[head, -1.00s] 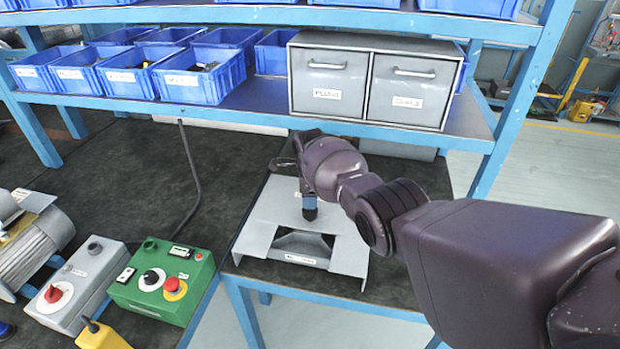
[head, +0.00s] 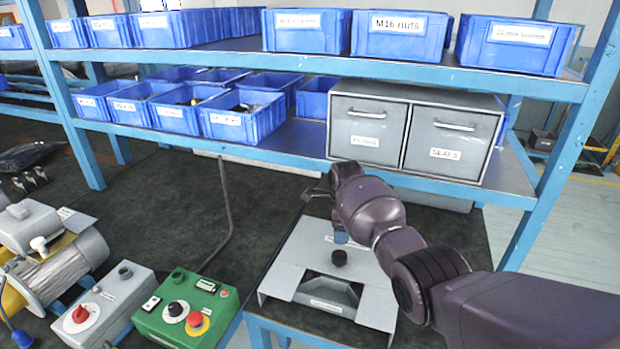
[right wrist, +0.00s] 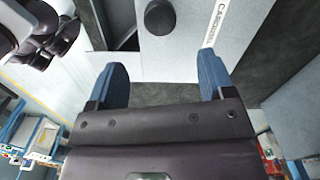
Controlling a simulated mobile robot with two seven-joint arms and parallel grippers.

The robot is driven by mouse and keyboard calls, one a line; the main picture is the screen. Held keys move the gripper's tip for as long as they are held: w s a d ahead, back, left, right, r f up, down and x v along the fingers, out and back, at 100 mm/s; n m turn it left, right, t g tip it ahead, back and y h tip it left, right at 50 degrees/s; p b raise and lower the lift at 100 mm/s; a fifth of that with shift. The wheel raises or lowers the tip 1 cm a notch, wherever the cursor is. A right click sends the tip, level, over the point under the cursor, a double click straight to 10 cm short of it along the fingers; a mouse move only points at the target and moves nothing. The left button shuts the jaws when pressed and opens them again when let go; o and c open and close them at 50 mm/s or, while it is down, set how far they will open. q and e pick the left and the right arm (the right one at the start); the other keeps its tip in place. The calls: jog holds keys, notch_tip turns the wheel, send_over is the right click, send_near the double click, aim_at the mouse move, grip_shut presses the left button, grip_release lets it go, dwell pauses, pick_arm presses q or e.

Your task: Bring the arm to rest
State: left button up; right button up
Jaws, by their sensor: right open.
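My right arm reaches in from the lower right in the head view. Its gripper (head: 341,238) points down over a grey sheet-metal stand (head: 290,268), mostly hidden behind my wrist; one blue fingertip shows. In the right wrist view the two blue fingers of the gripper (right wrist: 164,78) are wide apart with nothing between them. A round black knob (head: 339,257) sits on the top of the stand, just below the fingertip in the head view. The knob also shows beyond the fingers in the right wrist view (right wrist: 160,17). My left gripper is not in view.
A grey two-drawer cabinet (head: 409,130) stands on the lower shelf behind my right wrist, close to it. Blue bins (head: 243,115) line both shelves. A green control box (head: 187,310), a grey switch box (head: 101,303) and a motor (head: 62,268) stand at left. Dark bench top (head: 165,205) is clear behind them.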

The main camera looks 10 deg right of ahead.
jog(key=s+d+f+n, duration=0.2)
jog(key=s+f+n, duration=0.1)
jog(key=s, duration=0.4)
jog(key=s+d+f+n+t, duration=0.1)
jog(key=s+d+f+n, duration=0.1)
jog(key=s+f+n, duration=0.2)
jog(key=s+d+f+n+t, duration=0.1)
jog(key=s+d+f+n, duration=0.2)
jog(key=s, duration=0.8)
jog(key=shift+f+n+h, duration=0.3)
jog(key=shift+f+n, duration=0.1)
jog(key=shift+n, duration=0.3)
jog(key=s+r+n+t, duration=0.1)
jog(key=s+r+n, duration=0.4)
jog(key=s, duration=0.8)
jog(key=s+r+n+t, duration=0.1)
jog(key=s+r+n, duration=0.4)
jog(key=s, duration=0.8)
jog(key=w+f+t+b, duration=0.1)
jog(key=w+f+t, duration=0.2)
jog(key=f, duration=0.4)
jog(key=w+f+n+t+b, duration=0.1)
jog(key=w+f+t, duration=0.3)
jog(key=f, duration=0.2)
jog(key=shift+w+d+f+t+b, duration=0.15)
jog(key=shift+w+f+t+b, duration=0.15)
jog(key=shift+w+f+b, duration=0.1)
